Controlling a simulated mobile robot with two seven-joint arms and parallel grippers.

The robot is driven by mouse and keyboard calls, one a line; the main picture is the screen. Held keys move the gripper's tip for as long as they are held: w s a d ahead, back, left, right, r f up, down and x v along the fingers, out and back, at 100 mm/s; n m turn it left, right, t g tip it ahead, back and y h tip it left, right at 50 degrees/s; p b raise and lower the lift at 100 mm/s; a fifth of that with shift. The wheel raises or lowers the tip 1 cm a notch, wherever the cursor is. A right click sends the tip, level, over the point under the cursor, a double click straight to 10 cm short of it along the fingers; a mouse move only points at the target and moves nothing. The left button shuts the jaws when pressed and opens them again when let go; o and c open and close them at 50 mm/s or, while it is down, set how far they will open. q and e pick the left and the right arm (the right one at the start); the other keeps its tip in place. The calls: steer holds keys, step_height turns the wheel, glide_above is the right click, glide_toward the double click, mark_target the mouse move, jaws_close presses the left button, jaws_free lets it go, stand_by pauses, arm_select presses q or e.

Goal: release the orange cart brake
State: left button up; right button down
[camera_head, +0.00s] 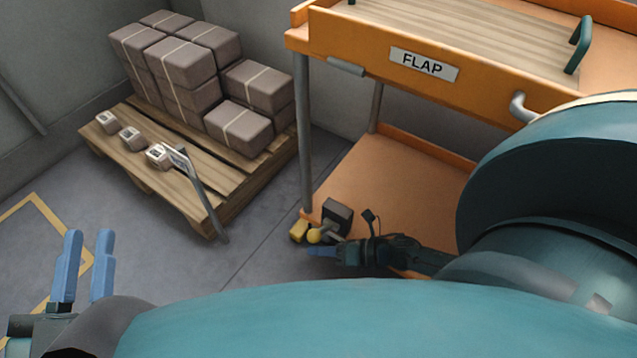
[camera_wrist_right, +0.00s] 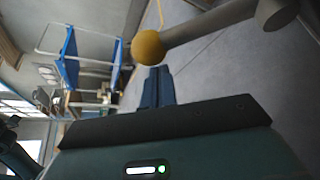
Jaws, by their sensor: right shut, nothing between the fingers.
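The orange cart (camera_head: 415,195) stands at the right, with a "FLAP" label on its upper edge. My left gripper (camera_head: 84,268) is open and empty at the lower left.
A wooden pallet (camera_head: 190,200) with stacked brown boxes (camera_head: 185,75) and a few small boxes stands at the back left. A sign on a post (camera_head: 205,195) leans at its front. The grey floor between pallet and cart is clear. My right arm covers the cart's right side.

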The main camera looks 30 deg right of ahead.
arm_select(q)
steer(key=shift+s+f, duration=0.1)
arm_select(e)
steer(key=shift+d+r, duration=0.2)
steer(key=shift+r, duration=0.25)
arm_select(q)
steer(key=shift+d+f+y, duration=0.1)
steer(key=shift+f+y, duration=0.2)
steer(key=shift+f, duration=0.05)
arm_select(e)
steer(key=shift+w, duration=0.1)
arm_select(q)
steer(key=shift+s, duration=0.1)
